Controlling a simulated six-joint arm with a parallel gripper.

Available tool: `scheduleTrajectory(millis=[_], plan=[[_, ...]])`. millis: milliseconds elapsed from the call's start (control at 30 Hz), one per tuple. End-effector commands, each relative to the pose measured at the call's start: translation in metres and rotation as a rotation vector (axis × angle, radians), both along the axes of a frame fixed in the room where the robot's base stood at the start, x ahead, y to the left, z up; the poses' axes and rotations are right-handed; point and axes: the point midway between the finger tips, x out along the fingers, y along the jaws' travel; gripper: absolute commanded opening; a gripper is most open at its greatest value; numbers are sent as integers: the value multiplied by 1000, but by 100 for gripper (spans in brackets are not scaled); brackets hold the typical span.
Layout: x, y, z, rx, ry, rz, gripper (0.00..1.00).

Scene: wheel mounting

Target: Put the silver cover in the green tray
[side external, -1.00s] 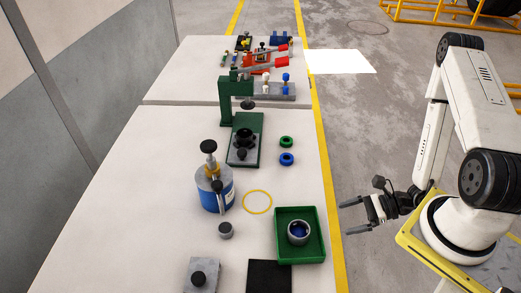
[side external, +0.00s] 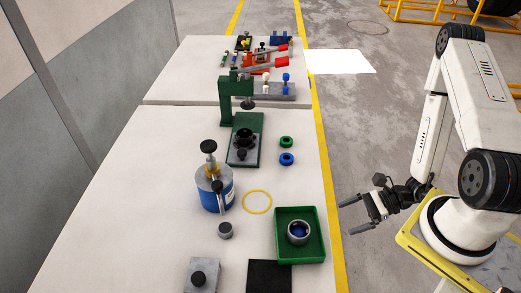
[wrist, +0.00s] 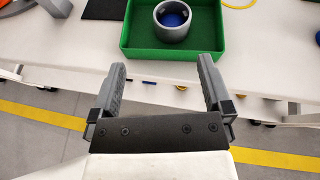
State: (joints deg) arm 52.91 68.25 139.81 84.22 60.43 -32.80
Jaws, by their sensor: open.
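A silver-grey round hollow part (side external: 298,231), which looks like the silver cover, stands inside the green tray (side external: 320,236). Blue shows inside it. In the wrist view the silver part (wrist: 173,31) is upright in the tray, clear of the fingers, and the green tray (wrist: 170,54) lies beyond the fingertips. My gripper (side external: 349,217) is open and empty, off the right edge of the table and to the right of the tray. Both fingers of my gripper (wrist: 162,66) show spread apart in the wrist view, with nothing between them.
A blue canister (side external: 215,197), a small grey cylinder (side external: 225,231), a yellow ring (side external: 257,202) and a black mat (side external: 270,277) are around the tray. A green press (side external: 228,103) stands farther back. The floor beside the table is open.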

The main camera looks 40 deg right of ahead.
Motion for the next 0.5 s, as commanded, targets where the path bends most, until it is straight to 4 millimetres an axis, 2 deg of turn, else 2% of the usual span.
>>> scheduleTrajectory(millis=[300,500], plan=[[-7,8,29,-157,-61,448,100],[-11,5,44,-317,-111,754,100]])
